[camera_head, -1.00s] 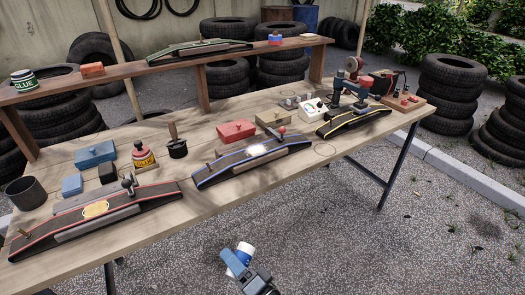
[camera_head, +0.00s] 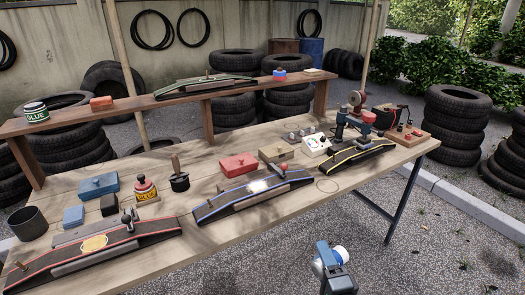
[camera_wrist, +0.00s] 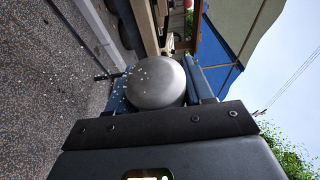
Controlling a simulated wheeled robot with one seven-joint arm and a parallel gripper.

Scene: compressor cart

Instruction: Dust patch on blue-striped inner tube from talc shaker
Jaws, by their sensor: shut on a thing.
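The blue-striped inner tube (camera_head: 215,207) lies on the workbench, right of the red-striped one. A pale, bright patch (camera_head: 258,186) shows on its top near the middle. My gripper (camera_head: 330,256) is in front of the bench, low and apart from the tube. In the wrist view the shaker's rounded grey end (camera_wrist: 158,82) sits between the blue fingers. White specks show on and around that end. The shaker looks tilted.
The red-striped tube (camera_head: 60,268) and yellow-striped tube (camera_head: 350,157) lie to either side on the workbench (camera_head: 215,238). A red box (camera_head: 238,164) and a dark handled tool (camera_head: 179,180) stand behind. Open ground lies before the bench. Tires (camera_head: 455,120) stand at right.

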